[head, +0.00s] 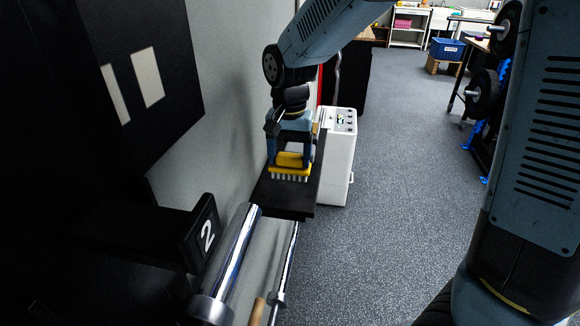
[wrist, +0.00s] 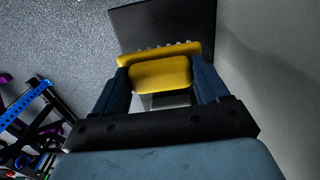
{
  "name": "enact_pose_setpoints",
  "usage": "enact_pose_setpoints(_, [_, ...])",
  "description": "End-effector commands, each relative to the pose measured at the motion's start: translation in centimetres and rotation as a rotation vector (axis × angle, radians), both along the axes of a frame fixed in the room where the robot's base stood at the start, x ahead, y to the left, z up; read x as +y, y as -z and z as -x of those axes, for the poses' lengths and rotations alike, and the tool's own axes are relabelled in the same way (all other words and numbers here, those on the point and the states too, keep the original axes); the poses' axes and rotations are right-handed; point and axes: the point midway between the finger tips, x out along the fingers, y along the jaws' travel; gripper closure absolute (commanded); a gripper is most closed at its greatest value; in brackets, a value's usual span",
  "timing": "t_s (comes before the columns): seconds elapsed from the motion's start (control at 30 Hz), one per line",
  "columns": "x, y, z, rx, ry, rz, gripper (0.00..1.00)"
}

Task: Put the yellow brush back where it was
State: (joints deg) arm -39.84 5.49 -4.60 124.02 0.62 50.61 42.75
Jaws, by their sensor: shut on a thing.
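The yellow brush (head: 292,163) has pale bristles pointing down. My gripper (head: 289,158) is shut on it, with one finger on each side. In the wrist view the brush (wrist: 160,74) sits between the two dark fingers of my gripper (wrist: 163,88), and its bristle tips show along the far edge. The brush is over a black shelf (head: 283,203) beside the wall, which also shows in the wrist view (wrist: 170,22). I cannot tell whether the bristles touch the shelf.
A white cabinet with knobs (head: 338,160) stands just right of the shelf. A weight rack (head: 487,95) stands at the right. The grey floor (head: 400,190) between is clear.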

Motion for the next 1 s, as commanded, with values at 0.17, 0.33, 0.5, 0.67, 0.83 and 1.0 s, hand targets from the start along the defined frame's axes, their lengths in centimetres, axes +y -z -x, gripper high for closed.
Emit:
enact_pose_setpoints(0.17, [0.1,1.0,-0.8,0.000,0.001,0.000,0.59])
enact_pose_setpoints(0.33, [0.2,1.7,-1.4,0.000,0.001,0.000,0.59])
enact_pose_setpoints(0.5, [0.2,4.0,-1.4,0.001,-0.001,0.002,0.59])
enact_pose_setpoints(0.67, [0.2,4.8,-1.4,-0.001,0.000,0.000,0.59])
enact_pose_setpoints(0.83, [0.2,4.7,-1.4,-0.001,0.000,-0.001,0.59])
enact_pose_setpoints(1.0, [0.2,4.9,-1.4,-0.001,0.000,0.000,0.19])
